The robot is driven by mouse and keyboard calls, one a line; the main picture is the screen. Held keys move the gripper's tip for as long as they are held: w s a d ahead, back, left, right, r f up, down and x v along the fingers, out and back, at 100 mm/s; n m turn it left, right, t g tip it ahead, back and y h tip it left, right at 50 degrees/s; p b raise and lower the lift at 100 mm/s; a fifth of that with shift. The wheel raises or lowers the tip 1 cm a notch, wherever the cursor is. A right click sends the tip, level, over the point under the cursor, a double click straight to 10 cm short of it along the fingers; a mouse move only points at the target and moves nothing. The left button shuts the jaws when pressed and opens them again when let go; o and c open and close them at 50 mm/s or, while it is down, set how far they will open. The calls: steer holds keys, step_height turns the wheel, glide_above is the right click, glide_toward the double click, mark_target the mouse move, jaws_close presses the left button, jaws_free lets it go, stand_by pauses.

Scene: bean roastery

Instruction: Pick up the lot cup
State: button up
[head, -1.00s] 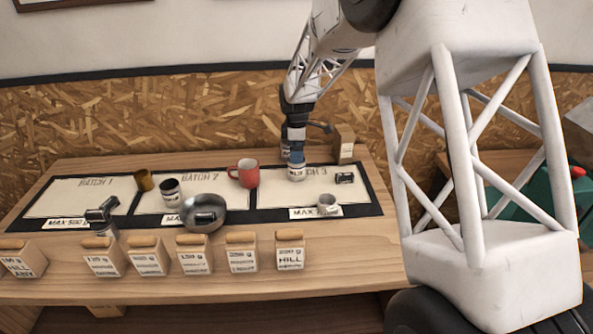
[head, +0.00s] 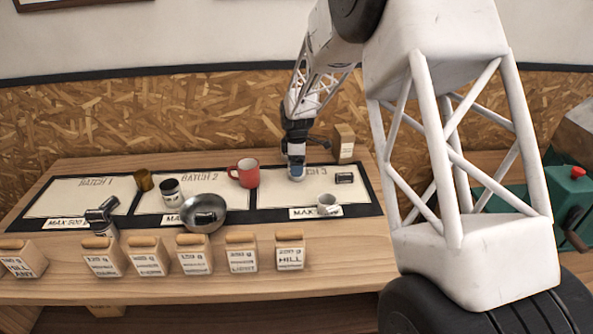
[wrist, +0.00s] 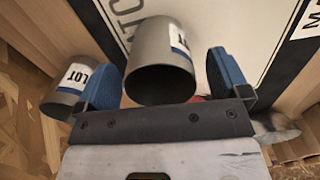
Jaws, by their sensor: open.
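In the wrist view, a grey metal cup with a white and blue label (wrist: 160,75) sits between my two blue fingers, its dark round end facing the camera. A second grey cup, labelled LOT (wrist: 72,88), stands outside the left finger, close to it. My gripper (wrist: 166,82) is open; a gap shows at the right finger, and I cannot tell if the left one touches. In the head view my gripper (head: 296,172) is low over the Batch 3 panel and hides what lies between its fingers. A small grey cup (head: 327,204) is to its right, near the front label.
A red mug (head: 244,175) stands close left of my gripper.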

steer(key=shift+f, duration=0.8)
steer(key=c, duration=1.1)
steer(key=shift+o, duration=0.2)
step_height(320, 180, up, 10)
stand_by(0.4)
